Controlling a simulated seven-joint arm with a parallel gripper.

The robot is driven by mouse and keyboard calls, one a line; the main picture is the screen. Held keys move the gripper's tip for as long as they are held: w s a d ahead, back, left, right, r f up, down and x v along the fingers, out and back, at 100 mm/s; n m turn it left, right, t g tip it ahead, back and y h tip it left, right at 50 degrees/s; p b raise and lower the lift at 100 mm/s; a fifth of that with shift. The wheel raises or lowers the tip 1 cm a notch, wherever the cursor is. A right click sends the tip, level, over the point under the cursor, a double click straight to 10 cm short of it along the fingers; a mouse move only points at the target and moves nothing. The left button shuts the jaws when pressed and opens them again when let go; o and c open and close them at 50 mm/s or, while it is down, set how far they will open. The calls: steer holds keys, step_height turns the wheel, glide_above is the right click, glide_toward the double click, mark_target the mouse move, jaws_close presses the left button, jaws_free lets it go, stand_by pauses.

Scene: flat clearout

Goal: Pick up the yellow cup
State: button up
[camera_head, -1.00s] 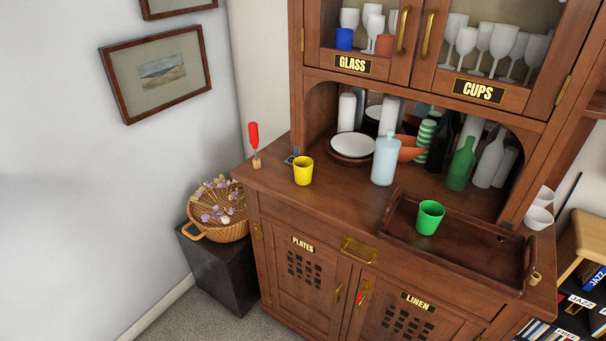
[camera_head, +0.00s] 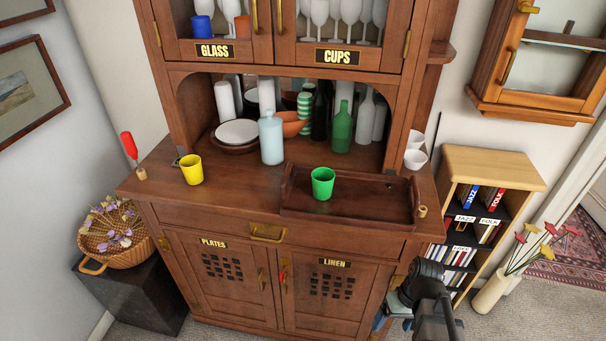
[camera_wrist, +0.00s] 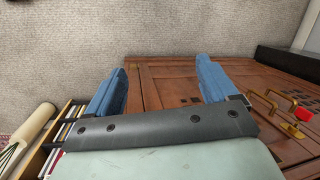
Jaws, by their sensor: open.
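The yellow cup (camera_head: 191,170) stands upright on the left part of the wooden sideboard's counter (camera_head: 240,190) in the head view. My gripper (camera_wrist: 160,85) shows in the wrist view with its two blue fingers wide apart and nothing between them. It points down past the cabinet's lower doors toward the carpet. In the head view my arm is at the lower right, in front of the sideboard, low and far to the right of the cup. The cup is not in the wrist view.
A green cup (camera_head: 322,183) stands on a brown tray (camera_head: 391,203) right of the yellow cup. A pale blue bottle (camera_head: 271,140) and stacked plates (camera_head: 237,133) stand behind. A red-handled tool (camera_head: 129,148) stands at the left corner. The counter's front left is clear.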

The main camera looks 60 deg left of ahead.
steer(key=s+a+r+n+y, duration=0.1)
steer(key=s+a+r+n, duration=0.3)
steer(key=s+a+r, duration=0.8)
steer(key=s+a+r+n+y, duration=0.1)
steer(key=s+a+r+n, duration=0.3)
steer(key=s+a+r, duration=0.7)
steer(key=n, duration=0.7)
glide_toward(191, 170)
steer(key=a+r, duration=0.1)
steer(key=a, duration=0.1)
steer(key=shift+t+y, duration=0.3)
steer(key=shift+t, duration=0.1)
steer(key=x, duration=0.8)
steer(key=shift+s+a, duration=0.1)
steer(key=shift+w+x, duration=0.2)
steer(key=shift+x, duration=1.15)
steer(key=shift+w+x, duration=0.15)
steer(key=shift+x, duration=1.2)
steer(key=shift+f, duration=0.1)
steer(key=shift+c, duration=0.3)
steer(key=c, duration=1)
steer(key=shift+c, duration=0.2)
